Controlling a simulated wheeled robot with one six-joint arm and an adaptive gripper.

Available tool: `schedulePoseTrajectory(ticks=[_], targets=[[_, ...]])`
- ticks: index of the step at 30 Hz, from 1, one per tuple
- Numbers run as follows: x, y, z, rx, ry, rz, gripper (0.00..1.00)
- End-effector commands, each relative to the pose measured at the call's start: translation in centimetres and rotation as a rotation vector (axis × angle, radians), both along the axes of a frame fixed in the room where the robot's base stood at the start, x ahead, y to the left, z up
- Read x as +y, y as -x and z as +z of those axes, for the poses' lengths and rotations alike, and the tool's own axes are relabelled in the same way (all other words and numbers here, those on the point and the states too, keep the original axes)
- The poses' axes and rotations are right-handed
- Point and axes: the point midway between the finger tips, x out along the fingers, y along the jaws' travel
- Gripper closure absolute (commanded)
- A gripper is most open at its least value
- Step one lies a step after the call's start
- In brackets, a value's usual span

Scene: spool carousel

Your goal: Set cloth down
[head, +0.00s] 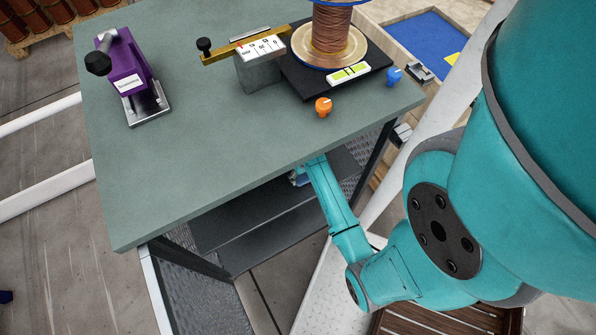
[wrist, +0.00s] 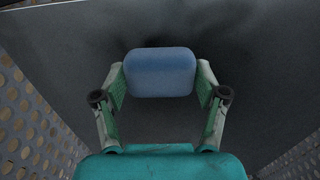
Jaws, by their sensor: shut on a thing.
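The cloth (wrist: 161,72) shows in the wrist view as a blue, rounded, pad-like block. My gripper (wrist: 161,80) is shut on it, with one green-padded finger at each side. Dark grey shelf surface lies behind the cloth; I cannot tell whether the cloth touches it. In the head view my arm reaches under the front edge of the workbench, and the gripper (head: 299,178) is mostly hidden there below the bench top. The cloth cannot be made out in the head view.
The grey-green workbench (head: 200,160) carries a purple tool (head: 125,65), a scale block (head: 260,65) and a copper wire spool (head: 330,35). Dark shelves (head: 250,215) lie beneath it. Perforated metal panels (wrist: 30,125) stand at both sides of my gripper.

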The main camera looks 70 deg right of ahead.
Motion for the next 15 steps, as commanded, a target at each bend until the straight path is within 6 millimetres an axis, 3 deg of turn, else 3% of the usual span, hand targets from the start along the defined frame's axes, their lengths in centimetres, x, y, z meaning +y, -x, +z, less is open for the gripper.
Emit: schedulePoseTrajectory(ticks=[6, 11, 15], targets=[[-1.9, -2.5, 0.0, -0.001, 0.001, 0.001, 0.61], [-2.1, -2.9, -0.3, 0.001, -0.001, 0.0, 0.61], [-2.1, -2.8, -1.9, 0.002, -0.002, 0.0, 0.61]])
